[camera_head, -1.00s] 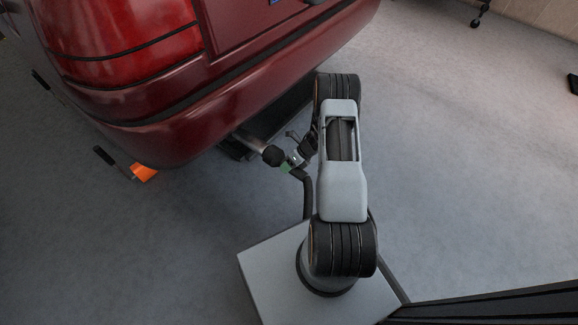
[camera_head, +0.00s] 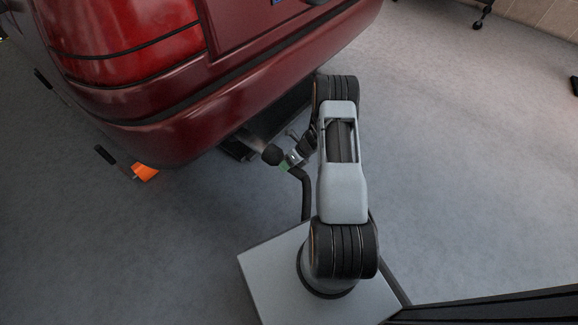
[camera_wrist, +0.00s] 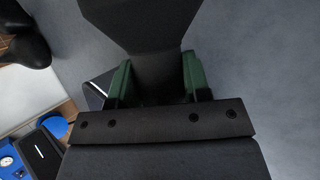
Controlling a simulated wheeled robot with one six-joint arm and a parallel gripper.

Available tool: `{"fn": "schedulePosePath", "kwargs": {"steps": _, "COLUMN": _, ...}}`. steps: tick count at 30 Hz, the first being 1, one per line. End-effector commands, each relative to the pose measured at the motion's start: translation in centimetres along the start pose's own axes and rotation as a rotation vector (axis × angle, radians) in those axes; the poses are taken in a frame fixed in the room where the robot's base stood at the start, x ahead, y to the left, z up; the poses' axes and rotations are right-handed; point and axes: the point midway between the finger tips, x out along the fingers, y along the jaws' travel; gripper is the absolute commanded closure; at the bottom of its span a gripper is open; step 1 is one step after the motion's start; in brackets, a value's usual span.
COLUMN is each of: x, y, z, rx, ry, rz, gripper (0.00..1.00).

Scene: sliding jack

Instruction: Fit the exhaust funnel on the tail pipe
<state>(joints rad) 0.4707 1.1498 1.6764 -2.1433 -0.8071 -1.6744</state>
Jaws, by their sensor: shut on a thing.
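The exhaust funnel (camera_head: 271,156) is a dark, flared piece with a dark hose (camera_head: 305,198) running down from it. My gripper (camera_head: 286,166) is shut on the funnel, its green pads on either side. In the wrist view the dark funnel (camera_wrist: 140,22) widens upward from between the green fingers of my gripper (camera_wrist: 156,80). The tail pipe (camera_head: 247,138) shows as a grey piece under the red car's rear bumper. The funnel's mouth is close to the pipe's end; I cannot tell whether they touch or overlap.
The red car's bumper (camera_head: 170,140) overhangs the pipe close by. An orange wedge with a dark handle (camera_head: 145,173) lies on the floor at left. The wrist view shows blue and black items (camera_wrist: 55,126) at lower left.

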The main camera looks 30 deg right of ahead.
Motion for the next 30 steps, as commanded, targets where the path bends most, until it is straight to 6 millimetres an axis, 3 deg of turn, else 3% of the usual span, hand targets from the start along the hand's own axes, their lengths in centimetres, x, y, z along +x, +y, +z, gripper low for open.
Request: {"fn": "schedulePosePath", "kwargs": {"steps": 30, "x": 0.9, "y": 0.0, "z": 2.3, "rx": -0.002, "ry": -0.001, "rz": 0.001, "gripper": 0.99}}
